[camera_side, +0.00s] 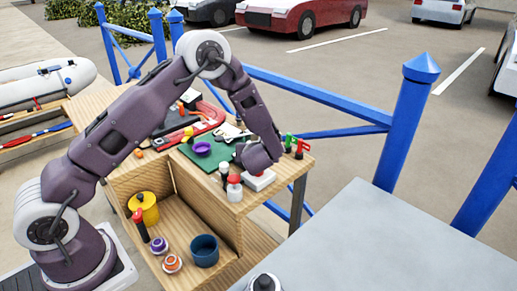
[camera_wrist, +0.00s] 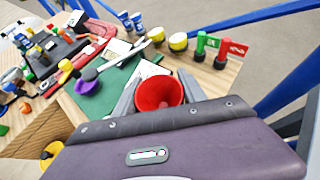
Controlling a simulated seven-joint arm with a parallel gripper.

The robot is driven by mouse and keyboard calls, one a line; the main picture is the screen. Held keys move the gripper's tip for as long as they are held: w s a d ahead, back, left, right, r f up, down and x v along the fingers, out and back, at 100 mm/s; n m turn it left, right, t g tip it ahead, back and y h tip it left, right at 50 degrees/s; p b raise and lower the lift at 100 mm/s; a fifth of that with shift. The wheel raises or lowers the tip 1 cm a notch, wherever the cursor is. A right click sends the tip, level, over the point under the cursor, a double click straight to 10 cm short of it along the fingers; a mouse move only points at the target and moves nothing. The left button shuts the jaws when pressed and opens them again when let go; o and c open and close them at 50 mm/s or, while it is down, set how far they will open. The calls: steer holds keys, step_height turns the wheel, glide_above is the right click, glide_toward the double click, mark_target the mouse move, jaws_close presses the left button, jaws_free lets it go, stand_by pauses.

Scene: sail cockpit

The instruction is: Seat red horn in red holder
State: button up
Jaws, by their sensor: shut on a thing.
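The red horn (camera_wrist: 160,92) shows in the wrist view as a red, round, open bell. My gripper (camera_wrist: 160,98) is shut on it, with one grey finger on each side. In the side view my gripper (camera_side: 258,160) is low over the right end of the wooden bench, and its fingers are hidden. A white canister with a red top (camera_side: 234,187) shows just left of it; I cannot tell whether this is the held horn. I cannot pick out the red holder for certain. A red upright piece with a flag (camera_wrist: 231,50) stands at the bench's far right.
A green flagged piece (camera_wrist: 203,45) stands beside the red one. White-and-yellow cylinders (camera_wrist: 178,42) are behind the horn. A purple cup (camera_side: 202,148) sits on the green mat (camera_side: 192,160). Lower shelf: yellow pot (camera_side: 148,212), blue cup (camera_side: 204,252). Blue railings (camera_side: 320,93) run behind the bench.

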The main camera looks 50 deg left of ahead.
steer(key=shift+f, duration=0.6)
steer(key=o, duration=1.2)
steer(key=v, duration=1.1)
steer(key=s+a+r+n+g, duration=0.3)
steer(key=s+r+n, duration=0.3)
steer(key=s, duration=0.2)
steer(key=s+a+r+n+g, duration=0.25)
steer(key=s+r+n, duration=0.25)
steer(key=s+n, duration=0.25)
steer(key=s+d+r+n+t+h, duration=0.2)
steer(key=s+d+r+n+h, duration=0.3)
steer(key=s+d+n+h, duration=0.3)
steer(key=s+d+n, duration=0.3)
steer(key=s+n, duration=0.2)
steer(key=s, duration=0.1)
steer(key=shift+r, duration=0.15)
